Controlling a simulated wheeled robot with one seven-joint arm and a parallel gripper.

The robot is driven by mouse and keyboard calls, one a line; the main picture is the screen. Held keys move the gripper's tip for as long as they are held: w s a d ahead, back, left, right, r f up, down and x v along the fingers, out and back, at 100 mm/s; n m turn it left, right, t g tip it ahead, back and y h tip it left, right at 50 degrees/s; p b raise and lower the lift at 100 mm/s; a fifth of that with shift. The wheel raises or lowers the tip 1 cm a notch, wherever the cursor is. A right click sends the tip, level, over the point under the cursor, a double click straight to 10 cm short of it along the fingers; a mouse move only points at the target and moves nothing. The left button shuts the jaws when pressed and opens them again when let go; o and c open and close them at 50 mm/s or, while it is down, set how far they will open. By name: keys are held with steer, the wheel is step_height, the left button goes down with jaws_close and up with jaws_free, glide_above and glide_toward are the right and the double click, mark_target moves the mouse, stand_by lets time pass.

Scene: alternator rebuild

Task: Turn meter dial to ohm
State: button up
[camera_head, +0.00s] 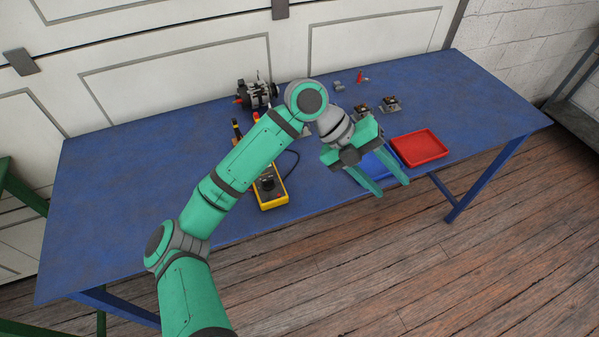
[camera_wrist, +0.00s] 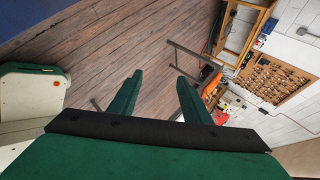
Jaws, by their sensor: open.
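A yellow multimeter (camera_head: 275,200) with a dark round dial (camera_head: 267,183) lies on the blue table, left of the middle. My arm covers part of its upper end, and the dial's setting is too small to read. My gripper (camera_head: 388,188) is open and empty, above the front part of the table, to the right of the meter and apart from it. In the wrist view my gripper's two fingers (camera_wrist: 158,93) are spread with nothing between them; the meter is not in that view.
The blue table (camera_head: 110,190) is clear at its left. An alternator (camera_head: 257,94) stands at the back. A red tray (camera_head: 419,148) and a partly hidden blue tray (camera_head: 369,169) lie at the right. Small parts (camera_head: 390,104) and a red item (camera_head: 361,78) sit behind them.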

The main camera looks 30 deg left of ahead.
steer(key=s+a+f+n+y, duration=0.1)
steer(key=a+n+y, duration=0.15)
steer(key=a, duration=0.55)
steer(key=a+f+n+y, duration=0.1)
steer(key=a+y, duration=0.2)
steer(key=a, duration=0.5)
steer(key=n+g+y, duration=0.1)
steer(key=n+y, duration=0.1)
steer(key=y, duration=0.2)
glide_toward(267, 179)
step_height(267, 179, down, 8)
steer(key=shift+w+d+f, duration=0.15)
steer(key=shift+d, duration=0.05)
steer(key=shift+c, duration=0.6)
steer(key=c, duration=0.9)
